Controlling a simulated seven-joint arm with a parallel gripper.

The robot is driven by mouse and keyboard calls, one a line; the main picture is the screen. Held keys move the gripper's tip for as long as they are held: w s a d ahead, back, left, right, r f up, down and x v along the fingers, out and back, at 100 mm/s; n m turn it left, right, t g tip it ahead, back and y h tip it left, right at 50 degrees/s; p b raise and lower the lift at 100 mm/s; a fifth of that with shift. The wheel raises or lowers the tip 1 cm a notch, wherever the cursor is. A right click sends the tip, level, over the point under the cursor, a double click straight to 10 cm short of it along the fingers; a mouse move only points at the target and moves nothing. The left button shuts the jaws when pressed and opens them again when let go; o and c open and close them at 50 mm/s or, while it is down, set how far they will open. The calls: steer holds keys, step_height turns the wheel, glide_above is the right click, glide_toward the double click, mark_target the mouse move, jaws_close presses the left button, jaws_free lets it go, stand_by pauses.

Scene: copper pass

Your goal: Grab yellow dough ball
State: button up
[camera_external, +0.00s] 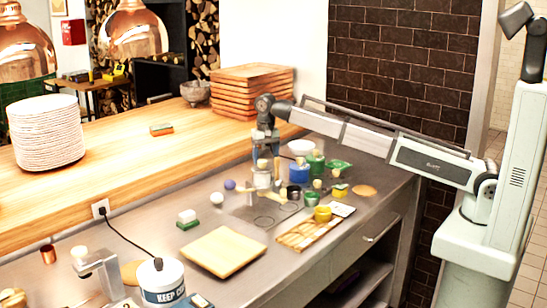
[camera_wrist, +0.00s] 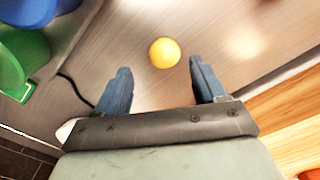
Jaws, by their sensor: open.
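A round yellow dough ball (camera_wrist: 165,53) lies on the grey counter in the wrist view, just beyond my fingertips and roughly centred between them. My gripper (camera_wrist: 160,70) is open, with its two blue fingers apart and nothing between them. In the external view my gripper (camera_external: 262,152) points down over the crowded back part of the counter. I cannot tell for sure which small item there is the dough ball; it may be partly hidden.
A blue pot (camera_external: 299,173) and a green pot (camera_external: 316,163) stand to the right of my gripper; they also show at the wrist view's top left. A purple ball (camera_external: 229,184) and white ball (camera_external: 217,198) lie left. A wooden board (camera_external: 224,251) lies in front.

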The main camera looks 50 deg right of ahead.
steer(key=f, duration=0.5)
steer(key=shift+w+a, duration=0.1)
steer(key=shift+a, duration=0.2)
steer(key=shift+r, duration=0.1)
steer(key=c, duration=1.1)
